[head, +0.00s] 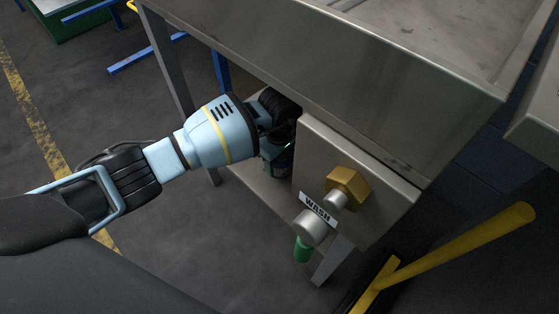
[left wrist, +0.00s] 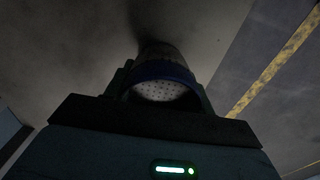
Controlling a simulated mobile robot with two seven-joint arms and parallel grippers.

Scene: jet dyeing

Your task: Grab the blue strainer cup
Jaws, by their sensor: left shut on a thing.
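The strainer cup (left wrist: 163,70) shows in the left wrist view, with a blue rim and a pale perforated face. It sits between the two dark fingers of my left gripper (left wrist: 160,88), which is shut on it. In the head view my left gripper (head: 280,125) reaches in under the metal table, beside the grey box. Its fingertips and the cup are hidden there. My right gripper is not in view.
The steel table (head: 330,75) overhangs my left gripper. The grey box (head: 345,165) carries a brass hex fitting (head: 348,185) and a WASH label (head: 318,209). A yellow pole (head: 460,245) stands at the right. Floor is open at the left.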

